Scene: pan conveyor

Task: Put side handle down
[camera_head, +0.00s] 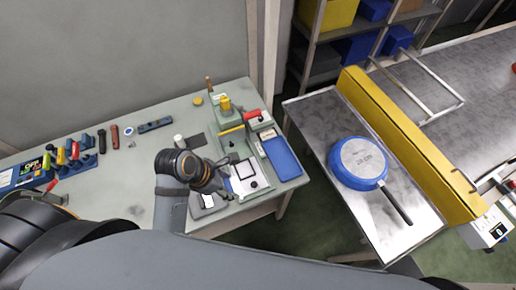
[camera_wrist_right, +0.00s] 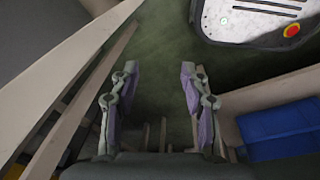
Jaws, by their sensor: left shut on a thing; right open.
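My left gripper (camera_head: 222,184) reaches down over the work fixture (camera_head: 243,162) on the grey-green bench. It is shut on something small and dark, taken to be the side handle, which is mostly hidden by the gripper. A white plate with a black knob (camera_head: 253,185) shows just right of it. My right gripper (camera_wrist_right: 152,85) is open and empty in the right wrist view, with green floor behind its fingers. The blue pan (camera_head: 358,160) lies bottom up on the metal table, its long black handle pointing to the lower right.
A yellow barrier (camera_head: 410,145) runs along the metal table beside the pan. A blue tray (camera_head: 282,158) lies right of the fixture. Several small tools and a blue rack (camera_head: 80,150) occupy the bench's left. Bare bench (camera_head: 115,180) shows left of my gripper.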

